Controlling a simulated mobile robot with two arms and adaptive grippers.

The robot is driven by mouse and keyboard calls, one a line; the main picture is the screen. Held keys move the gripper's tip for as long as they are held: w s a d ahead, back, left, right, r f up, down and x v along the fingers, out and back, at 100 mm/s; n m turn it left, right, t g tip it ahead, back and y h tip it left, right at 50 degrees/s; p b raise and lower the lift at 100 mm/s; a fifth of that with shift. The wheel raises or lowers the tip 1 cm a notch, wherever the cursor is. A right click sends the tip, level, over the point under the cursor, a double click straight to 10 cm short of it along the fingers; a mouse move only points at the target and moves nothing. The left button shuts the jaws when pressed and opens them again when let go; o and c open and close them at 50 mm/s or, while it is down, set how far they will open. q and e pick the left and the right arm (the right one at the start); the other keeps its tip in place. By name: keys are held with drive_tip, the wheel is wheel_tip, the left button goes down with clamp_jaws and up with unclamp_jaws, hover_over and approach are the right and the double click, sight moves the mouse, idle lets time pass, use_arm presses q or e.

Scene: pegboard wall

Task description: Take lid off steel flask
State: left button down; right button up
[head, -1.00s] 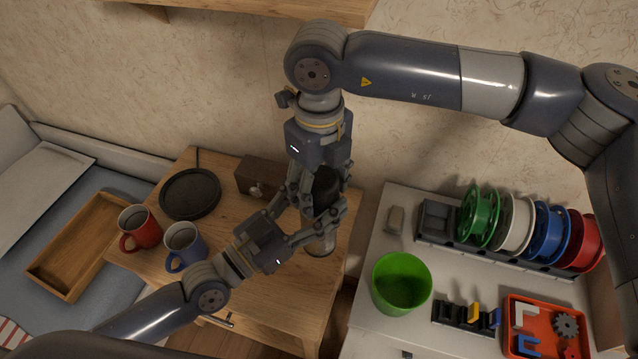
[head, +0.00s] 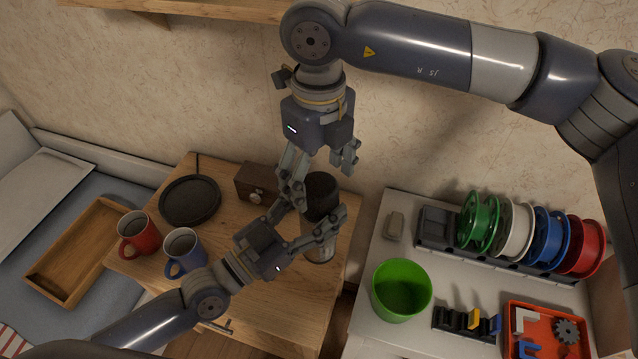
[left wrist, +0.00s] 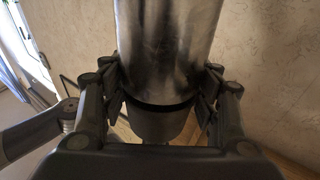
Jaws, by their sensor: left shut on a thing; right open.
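The steel flask (head: 319,248) stands upright near the right edge of the wooden table, partly hidden by my left gripper. Its black lid (head: 321,188) is on top. My left gripper (head: 318,216) is shut on the flask's body, one finger on each side. In the left wrist view the shiny steel body (left wrist: 165,50) shows between the fingers, with a dark band and a grey part below it. My right gripper (head: 324,176) is open, pointing down at the lid, with its fingers spread wide; I see no grip on the lid.
A red mug (head: 138,236), a blue mug (head: 183,254), a black pan (head: 190,200) and a wooden box (head: 257,184) stand on the table. To the right, a white surface holds a green bucket (head: 401,290), several spools and a red tray (head: 545,310).

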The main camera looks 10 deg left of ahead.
wheel_tip(320, 180, up, 3)
drive_tip(key=shift+f+m, duration=0.2)
drive_tip(key=shift+m, duration=0.9)
drive_tip(key=shift+r+m, duration=0.25)
drive_tip(key=shift+m, duration=0.05)
wheel_tip(320, 180, down, 8)
drive_tip(key=shift+r, duration=0.2)
drive_tip(key=shift+c, duration=0.5)
drive_tip(key=c, duration=1)
drive_tip(key=shift+n, duration=1.5)
